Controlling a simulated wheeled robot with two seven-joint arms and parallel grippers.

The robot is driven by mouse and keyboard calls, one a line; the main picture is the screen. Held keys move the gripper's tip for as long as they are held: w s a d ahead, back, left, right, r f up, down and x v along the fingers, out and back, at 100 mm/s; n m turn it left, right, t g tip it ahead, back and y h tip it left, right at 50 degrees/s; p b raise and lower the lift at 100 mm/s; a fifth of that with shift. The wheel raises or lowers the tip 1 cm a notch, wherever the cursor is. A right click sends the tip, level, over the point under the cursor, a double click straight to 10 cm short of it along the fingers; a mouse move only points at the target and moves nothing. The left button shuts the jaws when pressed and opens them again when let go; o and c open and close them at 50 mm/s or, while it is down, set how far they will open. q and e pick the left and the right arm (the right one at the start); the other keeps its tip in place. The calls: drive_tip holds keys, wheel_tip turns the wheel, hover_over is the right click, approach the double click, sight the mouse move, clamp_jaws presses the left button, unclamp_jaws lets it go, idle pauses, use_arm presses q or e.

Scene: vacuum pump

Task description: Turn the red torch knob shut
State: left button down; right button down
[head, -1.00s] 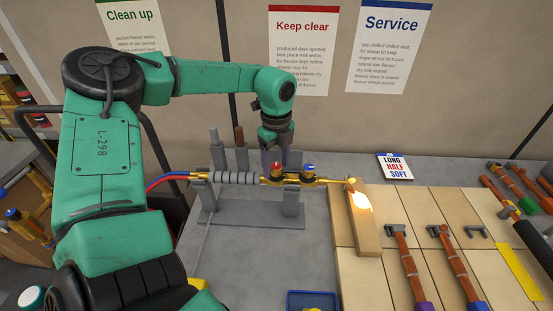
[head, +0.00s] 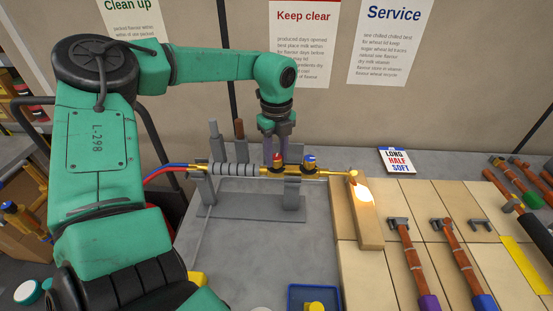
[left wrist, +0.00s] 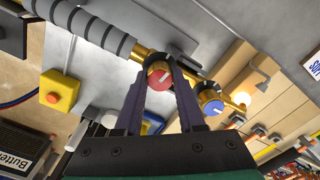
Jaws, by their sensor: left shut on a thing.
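The torch (head: 235,170) lies level across a grey stand (head: 250,205), with its brass tip over a tan brick. The red knob (head: 277,157) stands up on the torch's brass valve body, and the blue knob (head: 309,158) is to its right. My left gripper (head: 275,155) points down at the red knob from above. In the left wrist view its two fingers are closed on both sides of the red knob (left wrist: 160,76), whose white pointer line shows. The blue knob (left wrist: 211,106) is just outside the fingers. A bright flame (head: 364,192) shows at the tip.
A yellow box with a red button (left wrist: 58,92) is near the stand. A blue tray (head: 313,297) lies at the front.

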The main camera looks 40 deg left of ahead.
use_arm(q)
drive_tip(key=m+b, duration=0.2)
drive_tip(key=shift+f+m, duration=0.25)
drive_tip(key=shift+m, duration=0.05)
drive_tip(key=m+b, duration=0.2)
drive_tip(key=m, duration=0.1)
drive_tip(key=shift+r+m, duration=0.15)
drive_tip(key=shift+m, duration=0.15)
drive_tip(key=m+b, duration=0.1)
drive_tip(key=m, duration=0.3)
drive_tip(key=shift+m, duration=0.3)
drive_tip(key=m, duration=0.5)
drive_tip(key=shift+r, duration=0.1)
drive_tip(key=c, duration=0.5)
unclamp_jaws()
